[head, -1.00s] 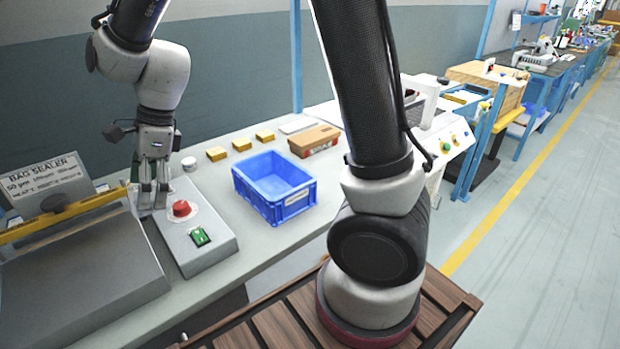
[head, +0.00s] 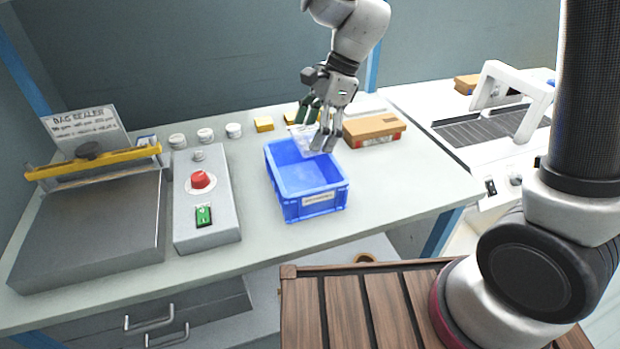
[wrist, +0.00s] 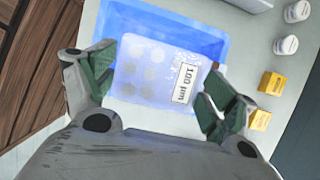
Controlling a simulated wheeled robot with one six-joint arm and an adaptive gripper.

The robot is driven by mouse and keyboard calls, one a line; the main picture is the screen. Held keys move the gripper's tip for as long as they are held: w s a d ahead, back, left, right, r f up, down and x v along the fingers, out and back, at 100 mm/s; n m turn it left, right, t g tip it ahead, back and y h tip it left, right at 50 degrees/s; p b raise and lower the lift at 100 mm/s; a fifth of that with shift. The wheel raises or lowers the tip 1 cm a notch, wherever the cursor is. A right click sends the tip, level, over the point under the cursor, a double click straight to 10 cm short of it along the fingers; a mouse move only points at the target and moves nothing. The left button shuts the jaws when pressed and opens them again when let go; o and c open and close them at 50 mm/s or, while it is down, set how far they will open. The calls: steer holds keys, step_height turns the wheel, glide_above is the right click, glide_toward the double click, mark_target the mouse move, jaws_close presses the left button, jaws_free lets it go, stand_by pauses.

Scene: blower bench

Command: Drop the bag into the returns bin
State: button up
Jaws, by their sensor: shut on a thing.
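A clear bag (head: 301,133) with a printed "100 µm" label hangs from my gripper (head: 322,137). The bag also shows in the wrist view (wrist: 140,75), with faint round shapes in it, spread between my gripper's fingers (wrist: 165,70). The fingers are shut on the bag. The blue bin (head: 318,205) stands on the bench with a small white label on its front, too small to read. In the wrist view the bin (wrist: 216,30) lies behind the bag. My gripper is above the bin's back right part; the bag's exact height over the rim is hard to tell.
A bag sealer (head: 95,225) and its control box (head: 205,222) stand left of the bin. White jars (head: 205,136) and yellow blocks (head: 264,124) line the back. A brown carton (head: 373,127) is close on the right. The bench in front of the carton is clear.

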steer(key=shift+a+f, duration=0.1)
steer(key=shift+f, duration=2.2)
steer(key=o, duration=0.9)
steer(key=v, duration=1.2)
